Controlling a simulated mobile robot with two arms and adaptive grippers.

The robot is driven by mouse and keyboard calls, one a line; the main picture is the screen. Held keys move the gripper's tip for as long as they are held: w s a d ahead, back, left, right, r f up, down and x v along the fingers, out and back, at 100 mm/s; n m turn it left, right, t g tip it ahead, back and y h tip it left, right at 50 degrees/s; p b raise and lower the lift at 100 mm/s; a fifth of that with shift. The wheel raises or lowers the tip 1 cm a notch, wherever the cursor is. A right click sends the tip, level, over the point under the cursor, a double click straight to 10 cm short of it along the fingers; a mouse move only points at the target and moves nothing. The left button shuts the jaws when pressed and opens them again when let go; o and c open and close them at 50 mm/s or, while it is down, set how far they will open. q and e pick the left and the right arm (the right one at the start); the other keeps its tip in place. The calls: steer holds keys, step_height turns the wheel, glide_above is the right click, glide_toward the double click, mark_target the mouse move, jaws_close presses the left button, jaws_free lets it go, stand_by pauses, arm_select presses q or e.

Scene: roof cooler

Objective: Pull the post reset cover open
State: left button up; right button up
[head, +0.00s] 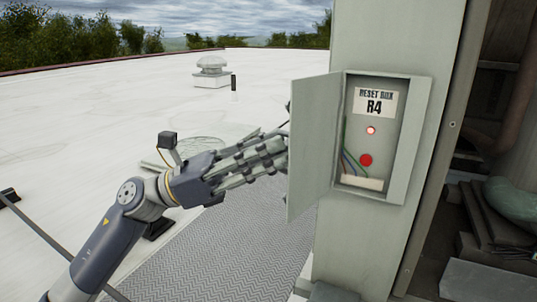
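The post reset cover (314,146) is a pale grey-green door standing swung open to the left of its box. The reset box (409,140) is on the post, with its inside in plain sight: a label reading "RESET BOX R4", a lit reddish lamp (371,130), a red button (366,160) and several coloured wires. My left gripper (280,151) is at the cover's free left edge, its fingers pointing right. Its fingertips are partly lost at that edge, so I cannot tell whether they touch or grip it. My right gripper is not in view.
The post (362,235) stands beside a dark recess with pipes and equipment on the right. A grey textured walkway (220,250) runs below my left arm. The white roof (90,120) is mostly open, with a roof vent (212,72) farther back.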

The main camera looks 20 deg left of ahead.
arm_select(q)
steer(key=shift+d, duration=0.1)
steer(key=v, duration=1.2)
steer(key=shift+w, duration=0.1)
